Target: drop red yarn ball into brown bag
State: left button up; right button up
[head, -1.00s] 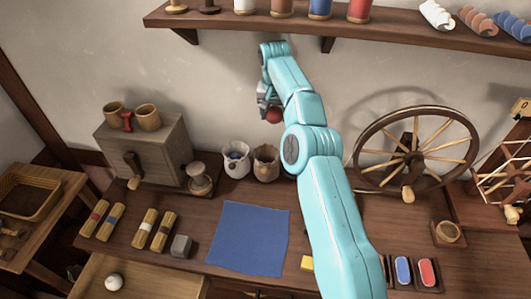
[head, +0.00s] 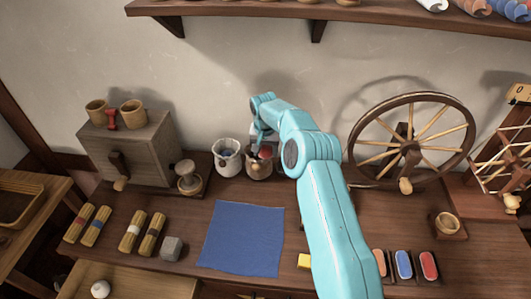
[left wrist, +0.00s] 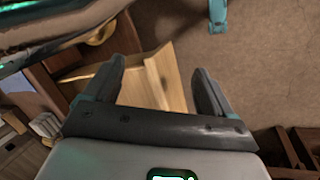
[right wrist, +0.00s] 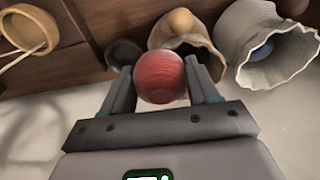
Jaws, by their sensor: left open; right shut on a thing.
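The red yarn ball (right wrist: 159,78) is held between the fingers of my right gripper (right wrist: 162,90) in the right wrist view. In the head view the ball (head: 266,151) shows at the mouth of the brown bag (head: 259,169), partly behind my right arm. The brown bag (right wrist: 178,30) stands open just beyond the ball in the right wrist view; the ball overlaps its rim there, and I cannot tell how deep it sits. My left gripper (left wrist: 160,85) is open and empty in the left wrist view, away from the bags.
A white bag (head: 227,160) with a blue thing inside stands left of the brown bag. A wooden box (head: 130,150) with cups stands further left. A spinning wheel (head: 412,145) stands to the right. A blue cloth (head: 242,238) lies in front. A shelf (head: 240,8) hangs above.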

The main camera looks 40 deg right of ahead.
jog(key=shift+f, duration=0.75)
jog(key=shift+f+b, duration=0.5)
jog(key=shift+f, duration=0.15)
jog(key=o, duration=1.1)
jog(key=shift+r, duration=0.1)
